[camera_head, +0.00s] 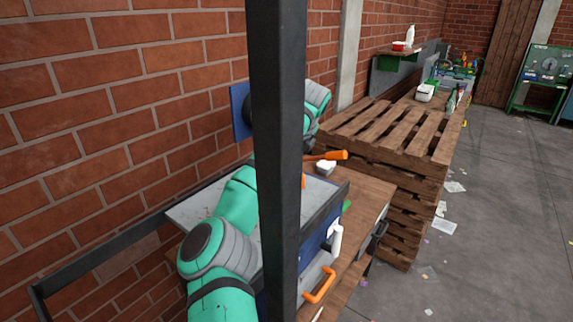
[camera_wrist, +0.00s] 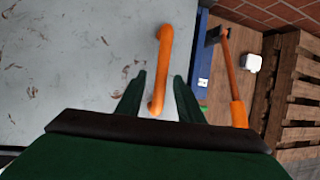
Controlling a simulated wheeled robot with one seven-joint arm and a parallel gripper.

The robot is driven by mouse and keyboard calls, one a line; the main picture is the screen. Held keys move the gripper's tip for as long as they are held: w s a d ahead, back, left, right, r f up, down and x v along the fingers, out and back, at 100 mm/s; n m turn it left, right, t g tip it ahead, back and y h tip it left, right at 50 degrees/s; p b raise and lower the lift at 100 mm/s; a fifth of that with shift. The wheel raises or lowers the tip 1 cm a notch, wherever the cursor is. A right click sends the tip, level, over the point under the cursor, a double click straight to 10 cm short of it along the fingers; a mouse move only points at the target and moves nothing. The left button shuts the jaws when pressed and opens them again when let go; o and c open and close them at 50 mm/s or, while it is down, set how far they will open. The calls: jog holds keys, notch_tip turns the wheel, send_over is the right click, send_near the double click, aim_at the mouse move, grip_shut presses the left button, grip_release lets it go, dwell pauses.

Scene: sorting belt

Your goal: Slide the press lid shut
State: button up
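The press lid is a scuffed grey metal plate (camera_wrist: 60,80) filling the left of the wrist view; part of it shows left of my arm in the head view (camera_head: 188,210). An orange bar handle (camera_wrist: 161,62) stands on it. My gripper (camera_wrist: 158,97) is open, with one green finger on either side of the handle's lower end. Gaps show between fingers and handle; whether the fingers reach down to its depth I cannot tell. The press body (camera_head: 312,246) is blue, with a lower orange handle (camera_head: 321,286) in front. A dark post hides my gripper in the head view.
An orange-handled tool (camera_wrist: 234,75) and a white block (camera_wrist: 250,63) lie on the wooden bench right of the press. Stacked pallets (camera_head: 400,135) stand beyond it. A brick wall (camera_head: 90,100) runs along the left. The floor (camera_head: 500,230) at right is mostly clear, with scattered paper.

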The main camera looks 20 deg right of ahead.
jog(key=a+v, duration=0.1)
jog(key=v, duration=0.9)
jog(key=shift+d+r, duration=0.25)
jog(key=shift+r, duration=0.05)
